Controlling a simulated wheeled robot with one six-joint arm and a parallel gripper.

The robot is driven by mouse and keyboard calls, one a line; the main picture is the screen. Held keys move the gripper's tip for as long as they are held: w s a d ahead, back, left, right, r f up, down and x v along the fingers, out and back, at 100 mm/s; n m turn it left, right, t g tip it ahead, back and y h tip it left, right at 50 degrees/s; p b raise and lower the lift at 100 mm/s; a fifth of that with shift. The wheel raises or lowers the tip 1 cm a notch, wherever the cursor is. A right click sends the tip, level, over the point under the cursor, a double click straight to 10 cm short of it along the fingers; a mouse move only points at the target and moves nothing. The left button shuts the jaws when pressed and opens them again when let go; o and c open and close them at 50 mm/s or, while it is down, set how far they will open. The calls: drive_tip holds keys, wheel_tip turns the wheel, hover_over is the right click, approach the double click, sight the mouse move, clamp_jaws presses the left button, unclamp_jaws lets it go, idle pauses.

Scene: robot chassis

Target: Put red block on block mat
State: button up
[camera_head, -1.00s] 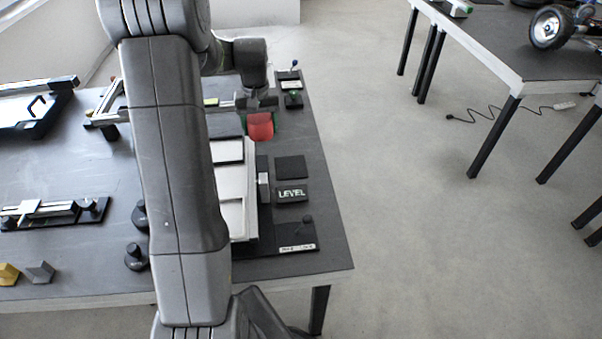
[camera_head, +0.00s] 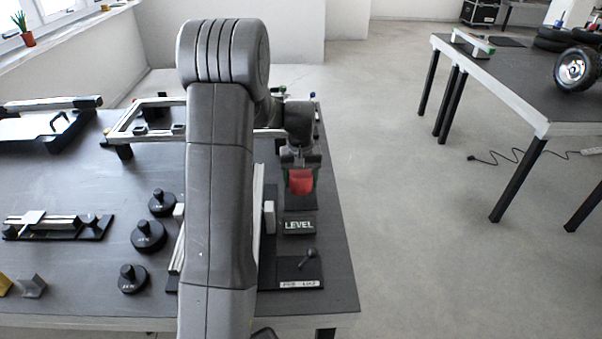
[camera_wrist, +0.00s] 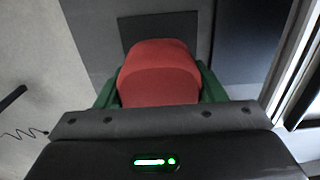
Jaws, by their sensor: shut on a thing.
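The red block (camera_head: 301,182) is held between the green-padded fingers of my gripper (camera_head: 300,170), at the right side of the table. It fills the middle of the wrist view (camera_wrist: 158,70), with a green finger of my gripper (camera_wrist: 158,90) on each side. A plain dark square mat (camera_head: 301,205), likely the block mat, lies just beyond the LEVEL plate and is partly hidden by the block. In the wrist view the dark square (camera_wrist: 135,30) shows behind the block. I cannot tell the height of the block above it.
The LEVEL plate (camera_head: 299,226) and a black plate with a small knob (camera_head: 299,272) lie nearer along the right table edge. A pale upright piece (camera_head: 269,217) stands left of the mat. Several black knobbed weights (camera_head: 148,235) stand left of my arm.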

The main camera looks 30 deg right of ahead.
sight(301, 189)
drive_tip(key=shift+f, duration=1.8)
drive_tip(key=shift+f, duration=0.2)
drive_tip(key=o, duration=1.8)
drive_tip(key=shift+c, duration=0.2)
drive_tip(key=shift+r, duration=0.1)
wheel_tip(301, 189, up, 12)
drive_tip(key=shift+r, duration=0.1)
